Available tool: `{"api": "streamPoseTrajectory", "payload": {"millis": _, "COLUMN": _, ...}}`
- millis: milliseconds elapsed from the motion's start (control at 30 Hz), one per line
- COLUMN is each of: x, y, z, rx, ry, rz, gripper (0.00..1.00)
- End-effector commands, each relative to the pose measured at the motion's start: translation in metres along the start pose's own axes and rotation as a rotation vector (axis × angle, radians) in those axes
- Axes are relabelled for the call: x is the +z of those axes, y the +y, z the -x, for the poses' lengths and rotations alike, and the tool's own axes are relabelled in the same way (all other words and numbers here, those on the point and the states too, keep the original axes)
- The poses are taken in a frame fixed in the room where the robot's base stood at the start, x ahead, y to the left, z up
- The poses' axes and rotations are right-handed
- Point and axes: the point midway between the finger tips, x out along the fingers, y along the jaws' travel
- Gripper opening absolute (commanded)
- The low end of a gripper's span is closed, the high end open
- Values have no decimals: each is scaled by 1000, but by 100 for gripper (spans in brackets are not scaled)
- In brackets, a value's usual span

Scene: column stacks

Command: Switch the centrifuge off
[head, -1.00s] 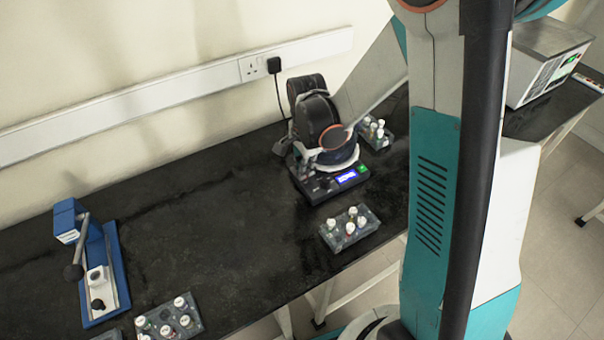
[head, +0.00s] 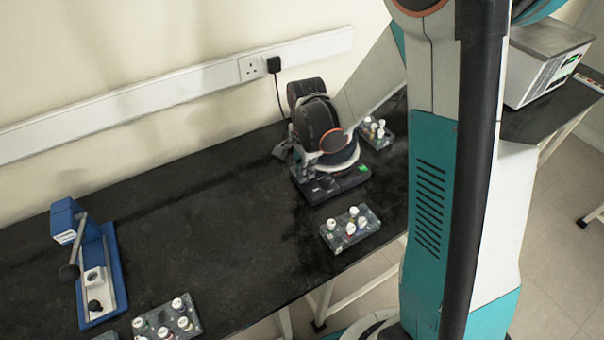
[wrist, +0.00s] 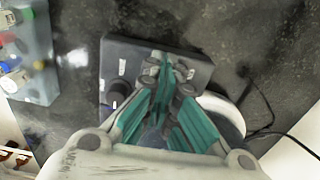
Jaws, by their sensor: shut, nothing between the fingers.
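The centrifuge (head: 343,184) is a low dark unit on the black bench, largely covered by my arm in the head view. Its front display looks dark, and a small green patch (head: 363,169) shows at its right front corner. In the wrist view its dark casing (wrist: 125,52) carries small white labels and a round black knob (wrist: 121,90); part of a pale round rim (wrist: 237,118) shows behind my fingers. My gripper (wrist: 172,64) is shut and empty, its teal fingers together over the casing. I cannot tell whether the fingertips touch it; any switch beneath them is hidden.
A rack of capped vials (head: 350,228) stands in front of the centrifuge, and another (head: 376,132) is behind it to the right. A blue lever press (head: 92,262) and a third vial rack (head: 168,322) are at the left. The bench between is clear.

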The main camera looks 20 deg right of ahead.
Motion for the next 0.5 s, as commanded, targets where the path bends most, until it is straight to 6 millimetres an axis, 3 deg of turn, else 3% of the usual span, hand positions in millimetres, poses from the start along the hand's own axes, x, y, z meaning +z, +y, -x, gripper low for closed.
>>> {"api": "streamPoseTrajectory", "payload": {"millis": 500, "x": 0, "y": 0, "z": 32, "rx": 0, "ry": 0, "rz": 0, "gripper": 0}}
